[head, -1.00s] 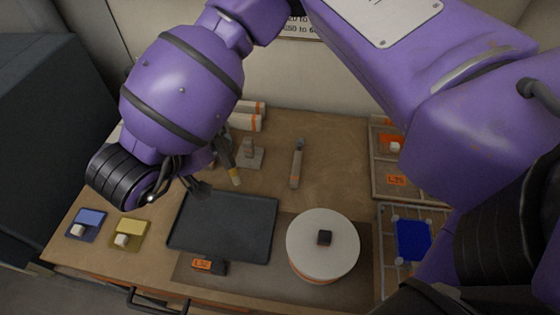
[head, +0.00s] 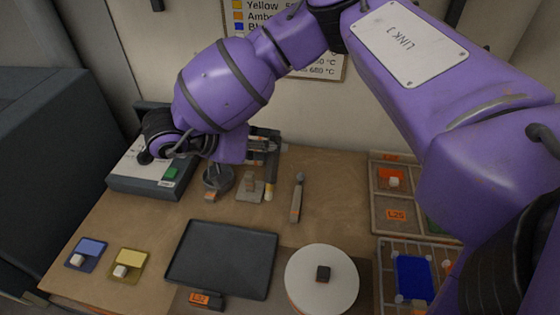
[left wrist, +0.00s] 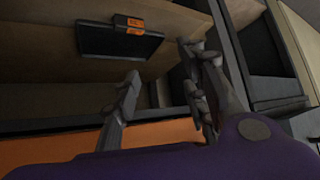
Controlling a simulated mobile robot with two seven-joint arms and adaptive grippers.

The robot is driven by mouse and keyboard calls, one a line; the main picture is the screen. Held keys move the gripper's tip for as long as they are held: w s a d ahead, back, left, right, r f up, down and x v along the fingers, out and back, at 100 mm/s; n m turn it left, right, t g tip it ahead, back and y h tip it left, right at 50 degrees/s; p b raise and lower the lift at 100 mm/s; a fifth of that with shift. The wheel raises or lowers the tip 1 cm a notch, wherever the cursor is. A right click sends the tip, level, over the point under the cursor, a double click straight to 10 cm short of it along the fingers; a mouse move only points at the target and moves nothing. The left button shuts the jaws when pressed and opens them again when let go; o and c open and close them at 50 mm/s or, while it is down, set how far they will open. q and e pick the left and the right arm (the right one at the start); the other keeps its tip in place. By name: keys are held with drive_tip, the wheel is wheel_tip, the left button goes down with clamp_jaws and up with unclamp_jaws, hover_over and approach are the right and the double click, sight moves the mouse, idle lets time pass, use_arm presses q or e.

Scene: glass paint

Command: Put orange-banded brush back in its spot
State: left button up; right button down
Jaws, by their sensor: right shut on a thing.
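My right gripper (head: 270,146) is in the head view at the back of the worktop, near the wall. It is shut on a slim brush (head: 270,182) that hangs upright, its pale yellowish tip downward. The gripper covers its upper part, and I cannot make out an orange band. The tip is just right of a small grey-brown stand (head: 249,187); I cannot tell whether they touch. A dark round pot (head: 217,178) stands left of that stand. My left gripper (left wrist: 162,88) shows in the left wrist view, fingers apart and empty.
A flat tool (head: 297,198) lies right of the brush. A black tray (head: 222,260) and a white turntable (head: 321,280) are in front. A white-topped box (head: 135,174) is at the back left, compartment trays (head: 376,205) at the right. Blue and yellow pads (head: 131,262) lie front left.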

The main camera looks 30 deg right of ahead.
wheel_tip(320, 180, down, 8)
drive_tip(key=w+d+b, duration=0.2)
drive_tip(key=b, duration=0.1)
drive_tip(key=shift+d, duration=0.4)
drive_tip(key=c, duration=2)
unclamp_jaws()
drive_tip(key=o, duration=0.3)
use_arm(q)
drive_tip(key=f, duration=0.1)
drive_tip(key=s+f, duration=0.1)
drive_tip(key=a+f, duration=0.1)
drive_tip(key=shift+s+f, duration=0.1)
drive_tip(key=shift+s, duration=0.15)
use_arm(e)
drive_tip(key=shift+o, duration=0.2)
drive_tip(key=v, duration=1.2)
